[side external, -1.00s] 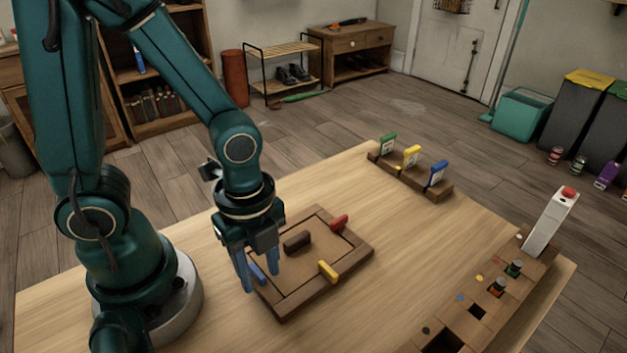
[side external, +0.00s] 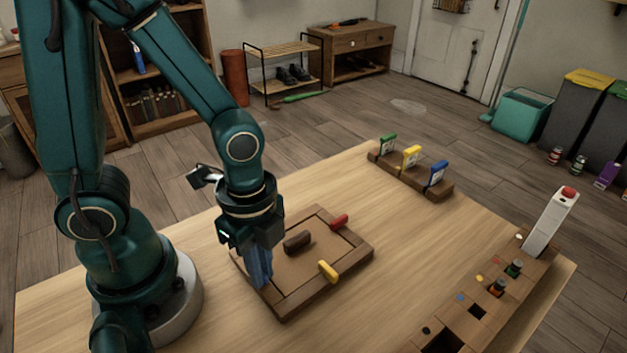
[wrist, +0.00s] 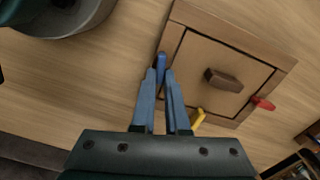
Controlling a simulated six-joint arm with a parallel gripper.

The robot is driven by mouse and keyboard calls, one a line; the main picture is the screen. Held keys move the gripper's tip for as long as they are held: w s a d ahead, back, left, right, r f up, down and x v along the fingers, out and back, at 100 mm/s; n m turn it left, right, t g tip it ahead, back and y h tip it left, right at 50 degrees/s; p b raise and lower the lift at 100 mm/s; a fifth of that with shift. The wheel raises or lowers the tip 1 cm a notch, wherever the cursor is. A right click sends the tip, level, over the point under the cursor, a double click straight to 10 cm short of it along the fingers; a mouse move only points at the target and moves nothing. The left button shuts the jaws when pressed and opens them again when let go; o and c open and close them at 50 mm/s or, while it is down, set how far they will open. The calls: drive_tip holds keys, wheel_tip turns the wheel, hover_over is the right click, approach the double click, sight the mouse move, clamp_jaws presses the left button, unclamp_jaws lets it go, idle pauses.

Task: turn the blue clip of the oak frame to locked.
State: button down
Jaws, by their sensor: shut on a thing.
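The oak frame (side external: 300,301) lies flat on the table with a brown panel and a dark brown handle (side external: 297,241) inside. It also shows in the wrist view (wrist: 240,35). The blue clip (wrist: 161,62) is on the frame's left side in the wrist view, roughly in line with that side. My gripper (wrist: 160,75) is shut on it, one finger on each side. In the side view my gripper (side external: 265,284) hides the clip. The yellow clip (side external: 328,272) and the red clip (side external: 339,221) each lie across their sides of the frame.
A rack with green, yellow and blue tags (side external: 410,172) stands at the table's back edge. A brown block with holes (side external: 519,279), small vials and a white, red-topped post (side external: 550,222) is at the right. The table between is clear.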

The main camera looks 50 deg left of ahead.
drive_tip(key=n, duration=0.3)
drive_tip(key=shift+w+n, duration=0.15)
drive_tip(key=shift+n, duration=0.25)
drive_tip(key=n, duration=0.3)
drive_tip(key=shift+w+a+n, duration=0.1)
drive_tip(key=shift+a+n, duration=0.1)
drive_tip(key=shift+n, duration=0.1)
drive_tip(key=n, duration=0.3)
drive_tip(key=shift+w+a+n, duration=0.1)
drive_tip(key=shift+a+n, duration=0.05)
drive_tip(key=shift+n, duration=0.15)
drive_tip(key=shift+a+n, duration=0.15)
drive_tip(key=shift+n, duration=1.85)
drive_tip(key=c, duration=0.9)
unclamp_jaws()
